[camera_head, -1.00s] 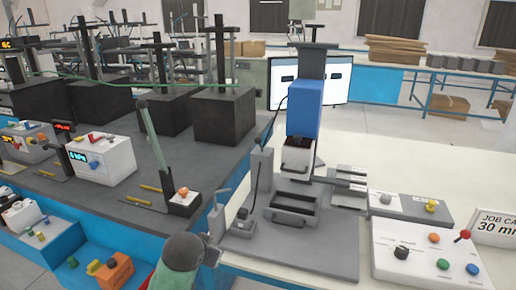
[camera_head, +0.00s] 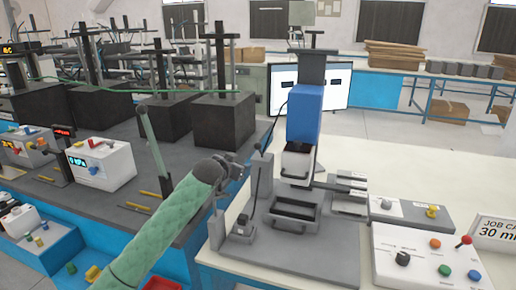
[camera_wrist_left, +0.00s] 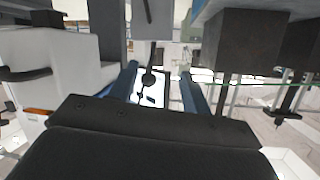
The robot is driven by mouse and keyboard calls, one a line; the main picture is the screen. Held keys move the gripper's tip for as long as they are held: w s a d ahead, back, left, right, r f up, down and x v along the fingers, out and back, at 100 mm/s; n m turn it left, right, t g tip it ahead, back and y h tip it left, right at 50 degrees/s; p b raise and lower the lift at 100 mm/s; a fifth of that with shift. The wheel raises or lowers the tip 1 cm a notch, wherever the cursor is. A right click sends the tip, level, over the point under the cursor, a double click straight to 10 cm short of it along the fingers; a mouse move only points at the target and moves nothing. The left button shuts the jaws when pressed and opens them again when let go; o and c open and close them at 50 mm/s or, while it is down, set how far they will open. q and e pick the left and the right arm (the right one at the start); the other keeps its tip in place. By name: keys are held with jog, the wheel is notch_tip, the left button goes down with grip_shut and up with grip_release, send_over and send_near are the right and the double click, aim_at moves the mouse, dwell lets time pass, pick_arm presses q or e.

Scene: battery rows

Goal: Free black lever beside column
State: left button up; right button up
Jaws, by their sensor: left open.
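The black lever (camera_head: 256,180) is a thin dark rod rising from a small base on the grey machine plate, left of the column. The column (camera_head: 304,112) carries a blue block above a pale box with a handle. In the left wrist view, which looks upside down, the lever's round black knob (camera_wrist_left: 148,78) shows between the fingers, apart from both. My left gripper (camera_head: 238,164) is open just left of the lever's top; its two blue fingers (camera_wrist_left: 160,90) show in the wrist view. The arm partly hides the gripper in the head view. My right gripper is out of view.
The pale box (camera_head: 296,164) and a grey tray with a handle (camera_head: 295,210) stand right of the lever. A control panel (camera_head: 425,255) lies front right.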

aim_at(257, 147)
pick_arm(q)
jog(key=w+d+h, duration=0.1)
jog(key=w+r+n+t+h, duration=0.1)
jog(key=w+d+r+t+h, duration=0.1)
jog(key=h, duration=0.1)
jog(key=shift+d+r, duration=0.2)
jog(key=shift+d, duration=0.1)
jog(key=p+x, duration=0.2)
jog(key=x, duration=0.4)
jog(key=shift+w+d+f, duration=0.15)
jog(key=shift+w+d, duration=0.15)
jog(key=shift+w, duration=0.1)
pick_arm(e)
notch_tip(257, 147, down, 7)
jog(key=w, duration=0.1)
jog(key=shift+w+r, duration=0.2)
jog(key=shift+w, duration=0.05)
pick_arm(q)
grip_shut()
